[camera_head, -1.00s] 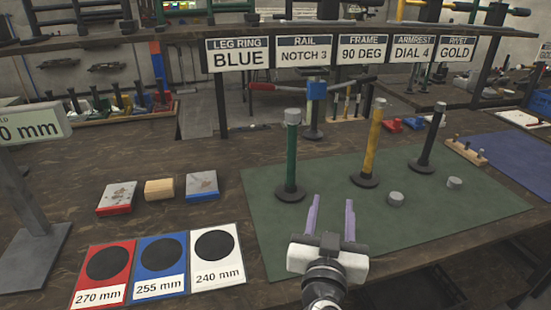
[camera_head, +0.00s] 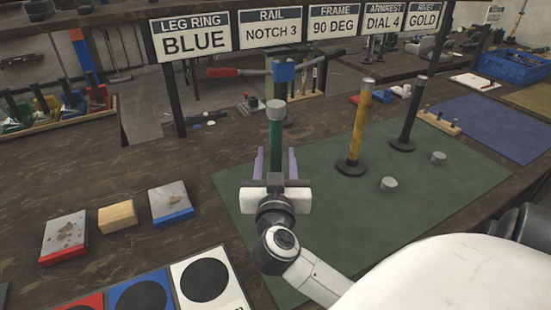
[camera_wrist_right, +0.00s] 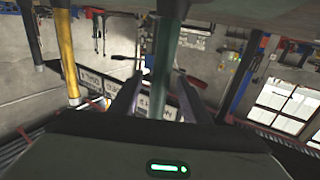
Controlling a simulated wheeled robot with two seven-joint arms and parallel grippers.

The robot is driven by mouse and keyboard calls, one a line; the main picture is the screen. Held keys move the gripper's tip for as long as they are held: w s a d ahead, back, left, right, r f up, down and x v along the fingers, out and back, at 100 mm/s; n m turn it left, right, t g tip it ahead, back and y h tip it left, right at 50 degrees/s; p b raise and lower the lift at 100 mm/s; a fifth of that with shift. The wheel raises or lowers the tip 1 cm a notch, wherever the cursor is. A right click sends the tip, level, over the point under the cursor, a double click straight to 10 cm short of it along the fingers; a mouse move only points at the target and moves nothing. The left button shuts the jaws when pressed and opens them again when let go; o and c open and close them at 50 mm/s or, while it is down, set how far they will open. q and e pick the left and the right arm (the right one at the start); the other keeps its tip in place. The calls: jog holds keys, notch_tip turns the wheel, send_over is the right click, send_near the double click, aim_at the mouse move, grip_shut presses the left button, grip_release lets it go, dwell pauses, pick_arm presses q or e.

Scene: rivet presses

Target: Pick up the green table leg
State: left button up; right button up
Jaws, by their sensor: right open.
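The green table leg (camera_head: 276,130) stands upright on the green mat (camera_head: 415,196), with a grey cap on top; its lower part is hidden behind my right gripper. My right gripper (camera_head: 275,165) is open, its two purple fingers on either side of the leg in the head view. In the right wrist view the green leg (camera_wrist_right: 165,45) runs between the two fingers (camera_wrist_right: 158,98); I cannot tell if they touch it. My left gripper is not in view.
A yellow leg (camera_head: 358,130) and a black leg (camera_head: 409,118) stand to the right on the mat, with two small grey caps nearby. Signs (camera_head: 270,28) hang behind.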

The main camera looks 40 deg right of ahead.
aim_at(276, 147)
jog(key=x, duration=0.4)
jog(key=shift+w+d, duration=0.1)
jog(key=shift+d, duration=0.05)
grip_shut()
jog(key=shift+r, duration=0.1)
jog(key=shift+r, duration=0.1)
